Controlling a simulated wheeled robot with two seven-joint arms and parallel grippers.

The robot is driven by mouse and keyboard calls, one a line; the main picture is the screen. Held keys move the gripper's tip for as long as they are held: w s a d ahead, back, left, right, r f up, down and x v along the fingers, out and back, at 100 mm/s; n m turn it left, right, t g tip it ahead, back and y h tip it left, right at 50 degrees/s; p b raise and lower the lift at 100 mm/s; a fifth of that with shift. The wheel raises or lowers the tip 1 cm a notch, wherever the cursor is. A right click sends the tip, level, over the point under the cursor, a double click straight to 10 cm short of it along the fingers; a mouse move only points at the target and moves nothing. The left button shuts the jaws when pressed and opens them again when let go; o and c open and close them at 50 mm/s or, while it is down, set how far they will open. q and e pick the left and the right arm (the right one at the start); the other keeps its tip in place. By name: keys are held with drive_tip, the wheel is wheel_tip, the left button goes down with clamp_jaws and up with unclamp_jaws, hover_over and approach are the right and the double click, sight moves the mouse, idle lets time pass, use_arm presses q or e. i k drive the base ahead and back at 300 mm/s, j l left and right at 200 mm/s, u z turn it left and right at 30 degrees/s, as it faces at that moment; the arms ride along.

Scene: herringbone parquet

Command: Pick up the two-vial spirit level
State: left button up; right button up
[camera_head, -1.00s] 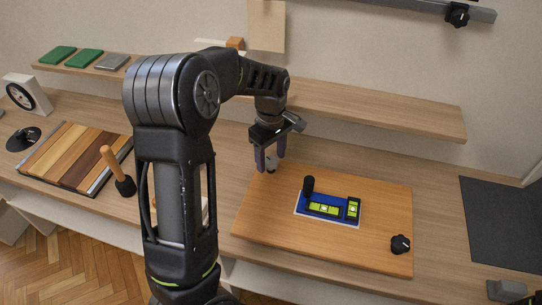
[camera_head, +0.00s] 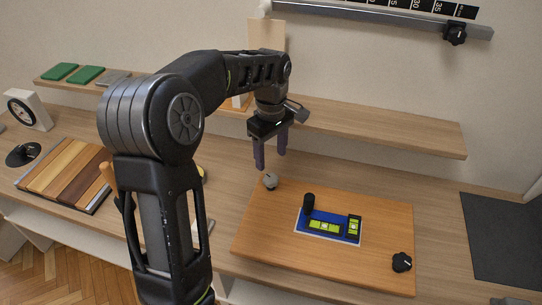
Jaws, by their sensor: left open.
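The two-vial spirit level (camera_head: 325,226) is blue with two yellow-green vials, one along its long side and one at its right end. It lies on a white-edged patch on the wooden board (camera_head: 382,212), with a black upright knob (camera_head: 309,202) at its left end. My left gripper (camera_head: 270,158) is open and empty, pointing down above the back left of the board, apart from the level and to its upper left. My right gripper is not in view.
A grey knob (camera_head: 270,181) stands on the board's back left, below my left gripper. A black knob (camera_head: 402,262) sits at its front right. A shelf (camera_head: 380,128) runs behind. A dark mat (camera_head: 505,235) lies right; a striped wood panel (camera_head: 65,175) lies left.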

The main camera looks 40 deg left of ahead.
sight(311, 219)
drive_tip(key=k, duration=1)
